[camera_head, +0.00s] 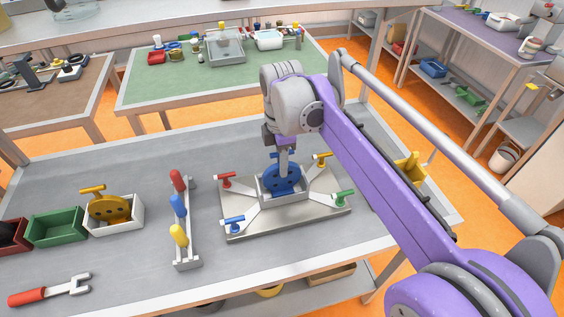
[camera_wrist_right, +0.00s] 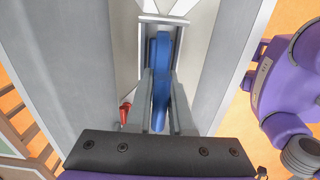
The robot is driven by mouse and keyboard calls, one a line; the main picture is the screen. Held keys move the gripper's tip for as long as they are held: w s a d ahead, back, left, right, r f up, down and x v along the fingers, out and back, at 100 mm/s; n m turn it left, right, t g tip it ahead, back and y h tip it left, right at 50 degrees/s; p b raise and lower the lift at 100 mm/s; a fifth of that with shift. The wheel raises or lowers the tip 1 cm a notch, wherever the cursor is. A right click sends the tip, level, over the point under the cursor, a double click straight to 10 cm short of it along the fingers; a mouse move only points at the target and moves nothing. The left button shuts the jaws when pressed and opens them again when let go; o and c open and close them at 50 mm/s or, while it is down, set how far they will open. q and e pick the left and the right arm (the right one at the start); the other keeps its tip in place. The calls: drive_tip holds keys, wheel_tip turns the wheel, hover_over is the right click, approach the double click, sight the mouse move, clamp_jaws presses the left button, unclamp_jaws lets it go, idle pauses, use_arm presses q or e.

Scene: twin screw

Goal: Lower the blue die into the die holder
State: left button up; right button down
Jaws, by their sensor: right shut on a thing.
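The blue die (camera_head: 284,178) is a round disc standing upright, its lower part hidden behind the front wall of the grey die holder (camera_head: 270,196). In the right wrist view the blue die (camera_wrist_right: 161,70) appears edge-on between the holder's walls (camera_wrist_right: 162,19). Whether it touches the holder's bottom cannot be seen. My right gripper (camera_head: 283,160) points down from above and is shut on the blue die's top part. Its two fingers (camera_wrist_right: 162,105) flank the die in the right wrist view. My left gripper is not in view.
The holder sits on a metal plate (camera_head: 245,225) with red, yellow, green and blue clamps near its corners. A rack (camera_head: 187,250) with coloured handles stands left of it. Further left are a bin with a yellow die (camera_head: 108,207), a green bin (camera_head: 57,228) and a red-handled wrench (camera_head: 45,292).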

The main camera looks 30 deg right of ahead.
drive_tip(key=shift+f, duration=0.55)
idle(0.6)
drive_tip(key=c, duration=0.7)
unclamp_jaws()
wheel_tip(320, 180, up, 11)
drive_tip(key=shift+f, duration=0.1)
